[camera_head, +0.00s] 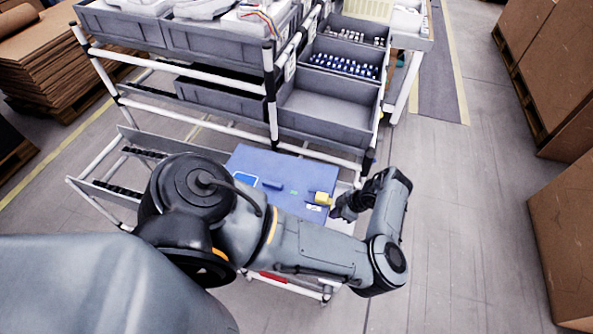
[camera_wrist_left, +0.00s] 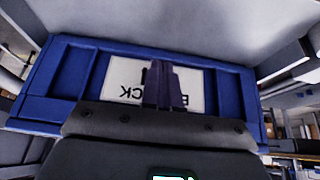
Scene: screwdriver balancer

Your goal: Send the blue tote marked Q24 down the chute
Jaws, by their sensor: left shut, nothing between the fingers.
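In the left wrist view a blue tote wall (camera_wrist_left: 72,70) with a raised frame fills the middle. It bears a white label (camera_wrist_left: 125,72) with dark upside-down letters, partly hidden behind my fingers; I cannot read Q24 on it. My left gripper (camera_wrist_left: 165,85) is shut and empty in front of the label; I cannot tell whether it touches. In the head view my left gripper (camera_head: 340,211) is beside the right edge of a flat blue surface (camera_head: 255,160), partly hidden by my arm. I cannot tell whether that surface belongs to the tote. My right gripper is not in view.
A yellow block (camera_head: 321,198) and a small blue block (camera_head: 272,184) lie on the blue surface. A rack with grey bins (camera_head: 325,108) stands behind it. A low rail frame (camera_head: 100,185) is at left. Cardboard stacks (camera_head: 52,60) stand farther off. The floor at right (camera_head: 460,220) is clear.

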